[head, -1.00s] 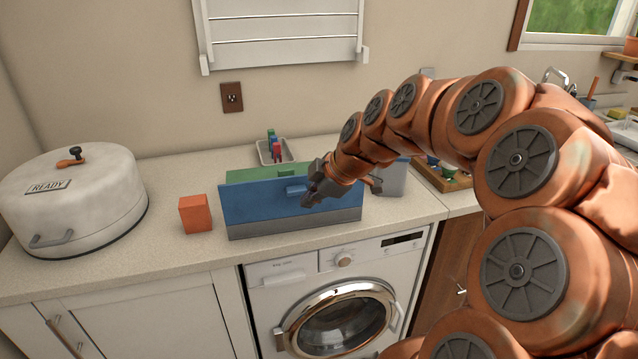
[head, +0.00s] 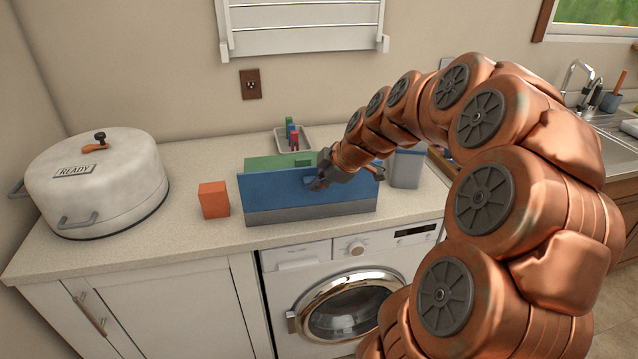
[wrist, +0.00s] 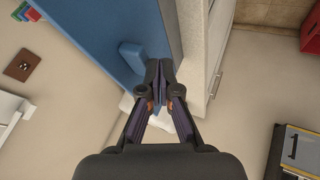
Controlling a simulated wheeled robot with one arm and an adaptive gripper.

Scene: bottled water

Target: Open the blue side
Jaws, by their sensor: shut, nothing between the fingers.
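The blue side (head: 275,193) is an upright blue panel above a grey base strip on the counter, and looks closed. Its small blue handle (head: 308,180) is on the front face. The handle also shows in the wrist view (wrist: 132,54). A green panel (head: 262,162) stands behind the blue side. My gripper (head: 319,184) is at the front of the blue side, right beside the handle and partly covering it. In the wrist view my gripper (wrist: 159,68) has its fingertips together and empty, close to the handle; I cannot tell whether they touch it.
An orange block (head: 213,200) stands left of the blue side. A white pot (head: 95,190) is farther left. A grey box (head: 406,168) is to the right. A small tray (head: 322,137) with coloured pieces is behind. A washing machine (head: 350,285) is below the counter.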

